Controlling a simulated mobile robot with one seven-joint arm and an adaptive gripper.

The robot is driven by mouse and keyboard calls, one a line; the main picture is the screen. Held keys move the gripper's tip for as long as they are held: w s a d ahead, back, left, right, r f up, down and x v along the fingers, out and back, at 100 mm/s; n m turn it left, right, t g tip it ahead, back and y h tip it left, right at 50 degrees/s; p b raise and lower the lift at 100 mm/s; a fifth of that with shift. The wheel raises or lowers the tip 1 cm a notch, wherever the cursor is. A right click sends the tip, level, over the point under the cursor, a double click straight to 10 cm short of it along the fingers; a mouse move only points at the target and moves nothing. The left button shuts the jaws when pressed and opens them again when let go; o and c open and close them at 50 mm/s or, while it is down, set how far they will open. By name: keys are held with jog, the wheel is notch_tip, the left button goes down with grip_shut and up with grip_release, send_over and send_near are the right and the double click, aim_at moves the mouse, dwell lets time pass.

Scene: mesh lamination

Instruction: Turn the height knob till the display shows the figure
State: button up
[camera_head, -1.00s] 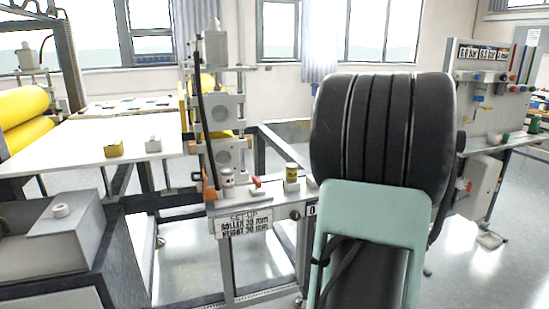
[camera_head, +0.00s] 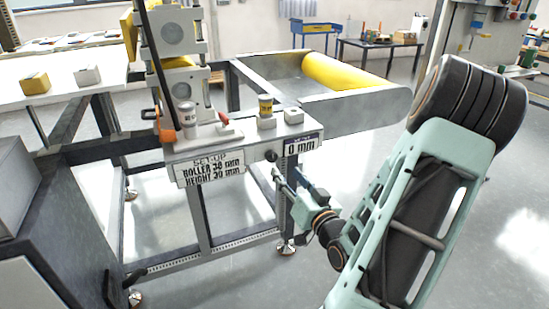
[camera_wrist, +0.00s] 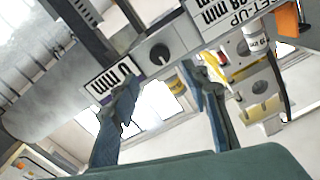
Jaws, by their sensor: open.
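The height knob (camera_head: 271,156) is a small black knob on the front of the grey machine panel. It also shows in the wrist view (camera_wrist: 160,53). The display (camera_head: 302,146) beside it, right of it in the head view, reads 0 mm; the wrist view shows it upside down (camera_wrist: 113,80). The set-up card (camera_head: 210,168) left of the knob lists roller and height figures; height seems to read 30 mm. My gripper (camera_head: 285,178) is open and empty, just below and in front of the knob. In the wrist view its fingers (camera_wrist: 160,76) stand either side of the knob, apparently not touching it.
A yellow roller (camera_head: 345,75) lies behind. The machine's leg stands behind my gripper. Floor at right is free.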

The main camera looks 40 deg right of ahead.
aim_at(273, 157)
jog(key=b+x, duration=0.1)
jog(key=x, duration=0.9)
jog(key=shift+a+b, duration=0.1)
jog(key=shift+b, duration=0.2)
grip_shut()
